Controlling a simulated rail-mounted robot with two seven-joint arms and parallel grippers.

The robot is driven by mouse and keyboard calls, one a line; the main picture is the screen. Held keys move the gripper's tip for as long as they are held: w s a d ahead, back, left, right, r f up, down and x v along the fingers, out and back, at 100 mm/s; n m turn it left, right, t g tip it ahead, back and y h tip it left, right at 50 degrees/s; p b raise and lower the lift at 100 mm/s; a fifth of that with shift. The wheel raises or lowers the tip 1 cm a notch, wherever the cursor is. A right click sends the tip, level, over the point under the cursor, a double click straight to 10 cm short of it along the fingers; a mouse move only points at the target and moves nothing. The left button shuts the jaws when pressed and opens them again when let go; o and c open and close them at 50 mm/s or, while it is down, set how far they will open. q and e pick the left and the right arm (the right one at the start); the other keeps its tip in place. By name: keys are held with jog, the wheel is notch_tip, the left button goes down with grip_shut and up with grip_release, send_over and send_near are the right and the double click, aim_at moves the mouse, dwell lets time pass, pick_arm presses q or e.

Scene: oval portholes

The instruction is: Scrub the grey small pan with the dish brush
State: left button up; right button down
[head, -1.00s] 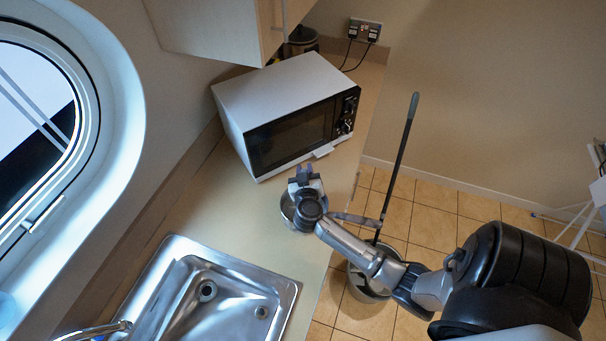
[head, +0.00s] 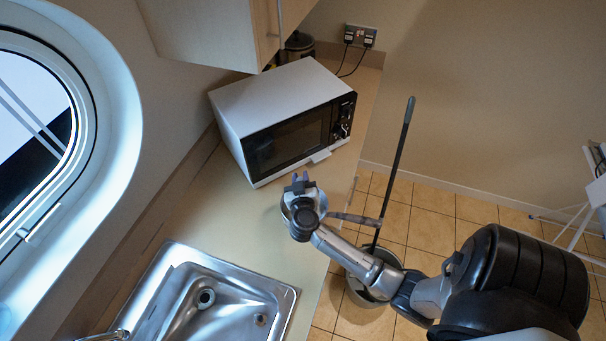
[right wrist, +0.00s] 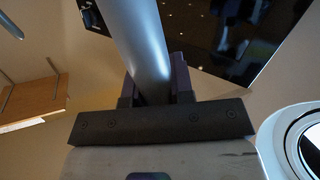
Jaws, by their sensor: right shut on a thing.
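My right gripper (head: 300,183) is over the worktop, in front of the microwave. It is shut on a smooth grey round handle (right wrist: 140,45), which I take to be the dish brush; it runs up from between the fingers in the right wrist view. The brush's head is not visible. A small grey round pan (head: 286,206) shows partly beneath my right wrist, which hides most of it. A thin brownish-grey bar (head: 355,218), probably the pan's handle, sticks out right past the worktop edge. Whether brush and pan touch is hidden. My left gripper is not in view.
A white microwave (head: 270,95) stands just beyond the gripper. A steel sink (head: 185,300) is at the lower left. A long-handled tool (head: 400,150) stands in a grey bin (head: 368,290) on the floor. The worktop (head: 225,215) between sink and microwave is clear.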

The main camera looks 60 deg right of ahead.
jog(key=shift+r, duration=0.1)
jog(key=d, duration=0.3)
jog(key=shift+w+d, duration=0.25)
dwell(4.1)
